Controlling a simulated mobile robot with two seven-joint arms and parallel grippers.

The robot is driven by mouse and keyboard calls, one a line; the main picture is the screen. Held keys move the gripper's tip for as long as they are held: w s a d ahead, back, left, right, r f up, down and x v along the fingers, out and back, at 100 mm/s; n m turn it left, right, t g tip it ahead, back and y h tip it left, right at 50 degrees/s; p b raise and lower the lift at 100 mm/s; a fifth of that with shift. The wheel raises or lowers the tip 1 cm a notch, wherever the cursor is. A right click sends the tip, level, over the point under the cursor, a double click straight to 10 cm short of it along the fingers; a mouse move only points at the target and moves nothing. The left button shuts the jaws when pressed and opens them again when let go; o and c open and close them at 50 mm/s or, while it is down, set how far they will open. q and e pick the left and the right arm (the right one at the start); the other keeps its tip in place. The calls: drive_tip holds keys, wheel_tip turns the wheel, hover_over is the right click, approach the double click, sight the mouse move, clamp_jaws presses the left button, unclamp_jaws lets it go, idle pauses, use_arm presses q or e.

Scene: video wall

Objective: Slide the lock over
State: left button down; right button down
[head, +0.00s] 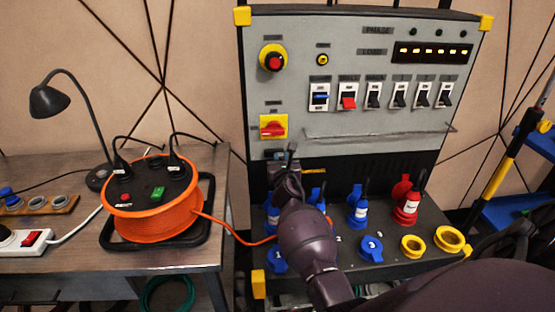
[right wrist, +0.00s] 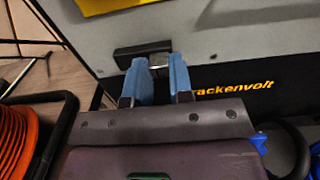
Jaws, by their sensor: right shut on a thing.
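The lock (right wrist: 138,51) is a small dark block on the lower part of the grey panel, with a short silvery piece at its right end in the right wrist view. My right gripper (right wrist: 158,66) has its two blue fingers on either side of that silvery piece and is shut on it. The fingers hide part of the lock. In the head view my right gripper (head: 290,154) is at the panel's lower left, below the red-and-yellow rotary switch (head: 273,127); the lock is small and partly covered there. My left gripper is not in view.
The grey panel (head: 290,90) carries several rocker switches and a bent rail (head: 380,133). Blue, red and yellow sockets stand on the dark ledge (head: 335,203) below. An orange cable reel (head: 140,225) and lamp (head: 48,101) stand on the left table (head: 190,258).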

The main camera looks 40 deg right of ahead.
drive_tip(key=shift+s+d, duration=0.1)
drive_tip(key=shift+d, duration=0.1)
drive_tip(key=c, duration=1.4)
unclamp_jaws()
drive_tip(key=o, duration=0.3)
drive_tip(key=shift+o, duration=0.5)
drive_tip(key=shift+s+a, duration=0.35)
drive_tip(key=shift+s, duration=0.15)
drive_tip(key=p+v, duration=0.1)
drive_tip(key=v, duration=0.8)
drive_tip(key=shift+s+p, duration=0.3)
